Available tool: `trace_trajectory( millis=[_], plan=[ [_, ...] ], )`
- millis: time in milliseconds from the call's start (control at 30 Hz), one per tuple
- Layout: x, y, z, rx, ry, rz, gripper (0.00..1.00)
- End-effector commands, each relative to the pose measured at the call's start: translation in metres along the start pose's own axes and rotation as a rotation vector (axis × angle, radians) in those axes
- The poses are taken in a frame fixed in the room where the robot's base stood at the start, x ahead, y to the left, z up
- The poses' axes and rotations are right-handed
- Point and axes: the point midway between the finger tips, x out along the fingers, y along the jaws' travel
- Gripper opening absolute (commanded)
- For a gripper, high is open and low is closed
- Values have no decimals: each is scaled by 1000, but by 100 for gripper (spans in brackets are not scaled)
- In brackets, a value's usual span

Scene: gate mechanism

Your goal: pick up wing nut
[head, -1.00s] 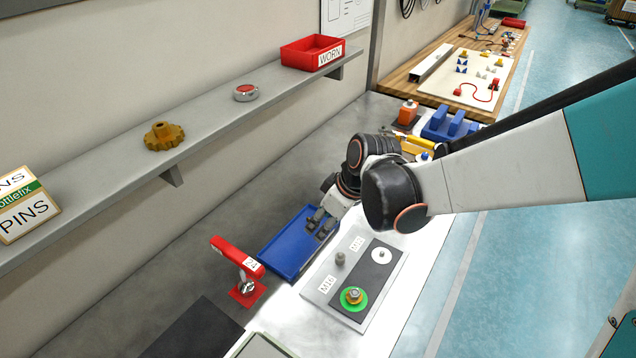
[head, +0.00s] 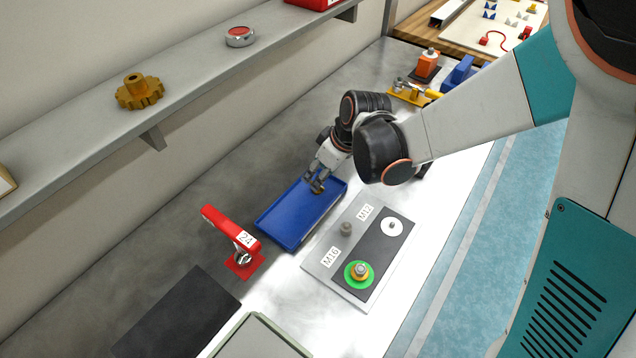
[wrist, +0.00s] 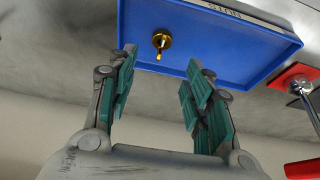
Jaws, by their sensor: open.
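A small brass-coloured piece, which looks like the wing nut (wrist: 160,42), lies in the blue tray (wrist: 220,45) in the wrist view. I cannot make it out in the head view, where my gripper covers the far end of the blue tray (head: 290,222). My gripper (wrist: 161,60) is open and empty, its teal-padded fingers on either side of the piece in the picture and apart from it. In the head view my gripper (head: 316,186) points down at the tray's far end.
A plate (head: 327,270) labelled M16 and M12 lies to the right, with a green ring (head: 350,281). A shelf (head: 200,85) with a brass knob (head: 139,93) runs along the wall. A dark mat (head: 180,315) lies in front.

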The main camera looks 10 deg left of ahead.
Motion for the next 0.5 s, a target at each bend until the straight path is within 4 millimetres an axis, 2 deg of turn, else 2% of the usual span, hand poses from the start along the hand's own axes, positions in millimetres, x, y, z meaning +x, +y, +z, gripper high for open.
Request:
trace_trajectory(
  millis=[267, 500],
  plan=[
    [18, 1, 1, 1, 0, 0, 46],
    [53, 2, 3, 0, 0, 1, 46]
  ],
)
